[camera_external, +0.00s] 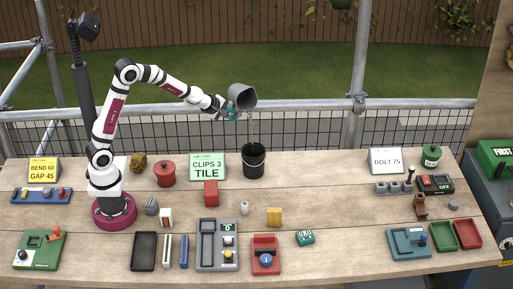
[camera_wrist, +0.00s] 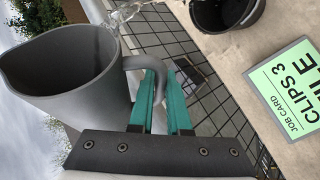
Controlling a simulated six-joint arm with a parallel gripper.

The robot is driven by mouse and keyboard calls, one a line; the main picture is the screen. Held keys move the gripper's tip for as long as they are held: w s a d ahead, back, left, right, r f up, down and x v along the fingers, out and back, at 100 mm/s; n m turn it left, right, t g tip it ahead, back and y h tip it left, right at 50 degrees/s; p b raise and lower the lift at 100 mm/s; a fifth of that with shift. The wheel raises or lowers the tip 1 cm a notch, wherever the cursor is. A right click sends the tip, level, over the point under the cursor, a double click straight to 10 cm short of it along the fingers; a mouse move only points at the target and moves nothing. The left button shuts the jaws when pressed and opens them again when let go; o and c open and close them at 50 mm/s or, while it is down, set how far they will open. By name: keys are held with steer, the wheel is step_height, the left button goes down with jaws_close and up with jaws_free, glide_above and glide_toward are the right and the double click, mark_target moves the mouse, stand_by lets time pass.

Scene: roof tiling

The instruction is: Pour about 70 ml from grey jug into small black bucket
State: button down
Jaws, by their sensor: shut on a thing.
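The grey jug (camera_external: 243,96) is held in the air, tilted, above the small black bucket (camera_external: 253,163). A thin clear stream (camera_external: 252,127) falls from the jug toward the bucket's opening. My gripper (camera_external: 232,113) is shut on the jug's handle. In the wrist view the jug (camera_wrist: 75,75) fills the left side, and the green fingers of my gripper (camera_wrist: 163,98) close on its handle. Clear liquid (camera_wrist: 122,14) shows at the jug's rim. The bucket (camera_wrist: 225,12) is partly cut off at the top. The liquid levels inside the jug and bucket cannot be seen.
A green job card (camera_external: 208,167) stands left of the bucket, with a red block (camera_external: 211,193) in front. A red pot (camera_external: 164,174) is farther left. A wire mesh and rail (camera_external: 300,108) run behind the table.

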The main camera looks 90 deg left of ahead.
mark_target(235, 98)
steer(key=shift+r, duration=0.3)
steer(key=shift+d+f+n+h+p, duration=0.35)
steer(key=shift+h+p, duration=0.2)
steer(key=shift+h, duration=0.25)
steer(key=shift+w+d+t+h, duration=0.1)
steer(key=shift+t+h, duration=0.2)
steer(key=shift+w+d+r+n+h+p, duration=0.1)
steer(key=shift+d+r+n+h+p, duration=0.3)
steer(key=shift+n+h, duration=0.2)
steer(key=shift+d, duration=0.1)
steer(key=shift+w+d+r+h+p, duration=0.1)
steer(key=shift+d+r+h+p, duration=0.15)
steer(key=shift+h+p, duration=0.2)
steer(key=r+n+t+h+p, duration=0.1)
steer(key=r, duration=0.1)
steer(key=r+n+t+h+p, duration=0.1)
steer(key=h, duration=0.1)
steer(key=a+r+n+h+p, duration=0.1)
steer(key=r+h, duration=0.1)
steer(key=shift+w+r+t, duration=0.2)
steer(key=shift+r+t, duration=0.1)
steer(key=shift+t, duration=0.1)
steer(key=shift+a+r+n+t+h+p, duration=0.35)
steer(key=shift+r+n+t+h+p, duration=0.3)
steer(key=shift+h+p, duration=0.2)
steer(key=shift+w+f, duration=0.1)
stand_by(0.3)
